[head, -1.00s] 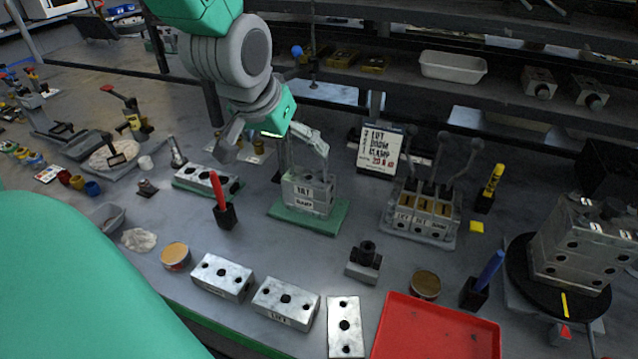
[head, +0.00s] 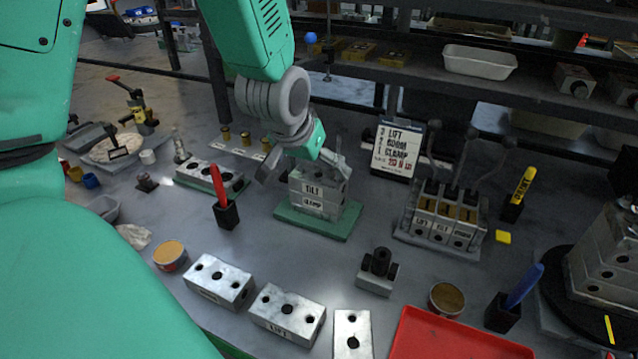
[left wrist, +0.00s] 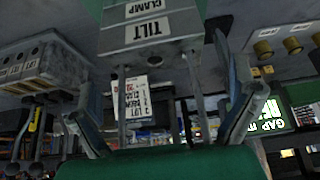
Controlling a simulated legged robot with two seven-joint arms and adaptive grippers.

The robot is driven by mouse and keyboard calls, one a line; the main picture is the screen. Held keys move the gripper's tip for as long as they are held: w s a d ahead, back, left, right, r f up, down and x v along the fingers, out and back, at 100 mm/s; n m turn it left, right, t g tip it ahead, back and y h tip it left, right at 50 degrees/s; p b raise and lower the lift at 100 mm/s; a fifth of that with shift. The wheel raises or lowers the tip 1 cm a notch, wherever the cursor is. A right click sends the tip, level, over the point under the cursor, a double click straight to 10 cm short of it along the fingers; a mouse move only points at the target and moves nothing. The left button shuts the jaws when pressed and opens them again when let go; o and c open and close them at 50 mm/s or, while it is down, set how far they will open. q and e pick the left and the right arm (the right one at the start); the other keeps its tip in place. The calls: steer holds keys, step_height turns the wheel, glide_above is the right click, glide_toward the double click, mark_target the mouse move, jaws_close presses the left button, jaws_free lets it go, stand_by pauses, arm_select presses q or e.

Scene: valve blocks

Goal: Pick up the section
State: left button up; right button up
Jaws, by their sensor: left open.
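A grey metal block stack (head: 318,197) stands on a green plate (head: 340,228) in the head view, its upper section labelled TILT and its lower one CLAMP. My left gripper (head: 303,170) is open just above this stack, with a finger to each side. The left wrist view shows the stack (left wrist: 150,28) upside down at the top, with thin rods rising from it between the spread fingers (left wrist: 163,95). Nothing is held, and I cannot tell whether a finger touches the stack. Loose grey blocks lie in front, one labelled LIFT (head: 287,315). My right gripper is out of view.
A three-lever valve bank (head: 442,215) and a sign (head: 397,148) stand to the right of the stack. A red tray (head: 455,338) lies at the front. A red marker in its holder (head: 226,213) stands close on the left. A dark shelf runs behind.

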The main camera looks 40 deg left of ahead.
mark_target(318, 175)
arm_select(q)
steer(key=x, duration=0.2)
steer(key=b+x, duration=0.1)
steer(key=x, duration=0.1)
steer(key=shift+s+d+f, duration=0.1)
steer(key=shift+s+f, duration=0.05)
steer(key=shift+f, duration=0.1)
steer(key=shift+d+f, duration=0.1)
steer(key=shift+f, duration=0.05)
steer(key=shift+w+d, duration=0.15)
steer(key=shift+w, duration=0.1)
steer(key=shift+s+d, duration=0.1)
steer(key=c, duration=1.3)
steer(key=r+p, duration=0.4)
steer(key=r, duration=1.4)
steer(key=shift+a+r, duration=0.1)
steer(key=shift+a, duration=0.1)
